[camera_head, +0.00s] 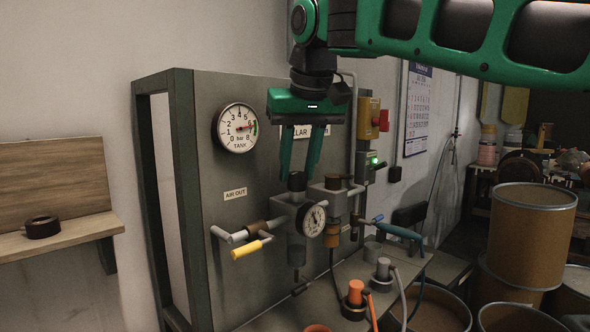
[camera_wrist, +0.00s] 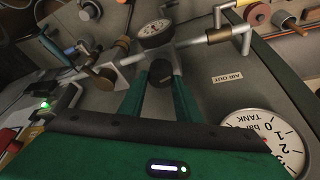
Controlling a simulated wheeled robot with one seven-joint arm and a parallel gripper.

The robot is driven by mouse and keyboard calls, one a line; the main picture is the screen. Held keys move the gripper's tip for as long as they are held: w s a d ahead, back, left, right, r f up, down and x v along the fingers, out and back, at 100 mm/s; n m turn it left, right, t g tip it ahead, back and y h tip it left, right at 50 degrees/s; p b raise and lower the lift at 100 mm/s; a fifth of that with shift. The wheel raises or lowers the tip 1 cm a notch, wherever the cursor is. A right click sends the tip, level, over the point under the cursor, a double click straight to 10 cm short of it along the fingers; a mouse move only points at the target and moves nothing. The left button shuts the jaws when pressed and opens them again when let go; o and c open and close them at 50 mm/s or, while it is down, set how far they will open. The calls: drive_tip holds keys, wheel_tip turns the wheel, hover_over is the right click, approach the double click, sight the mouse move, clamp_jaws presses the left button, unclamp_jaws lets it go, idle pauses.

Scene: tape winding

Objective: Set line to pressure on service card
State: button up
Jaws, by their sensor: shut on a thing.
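My gripper (camera_head: 298,176) points down at the panel's regulator and is shut on its black knob (camera_head: 297,182). In the wrist view the knob (camera_wrist: 161,73) sits between the two green fingertips. Below the knob is the grey regulator body, with a small round line gauge (camera_head: 314,220) on its front. That gauge also shows in the wrist view (camera_wrist: 155,33), but its reading is too small to tell. I cannot make out a service card.
A yellow-handled valve (camera_head: 247,249) is left of the regulator, under the AIR OUT label (camera_head: 235,194). A yellow box with a red knob (camera_head: 383,120) is to the right. A calendar (camera_head: 418,108) hangs beyond it. Brown drums (camera_head: 530,235) stand at the right.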

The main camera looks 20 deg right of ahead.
drive_tip(key=shift+s+f+n, duration=0.1)
drive_tip(key=shift+f+n, duration=0.1)
drive_tip(key=shift+n, duration=0.2)
idle(0.3)
drive_tip(key=o, duration=1)
drive_tip(key=shift+r, duration=0.1)
drive_tip(key=v, duration=1)
drive_tip(key=shift+r, duration=0.35)
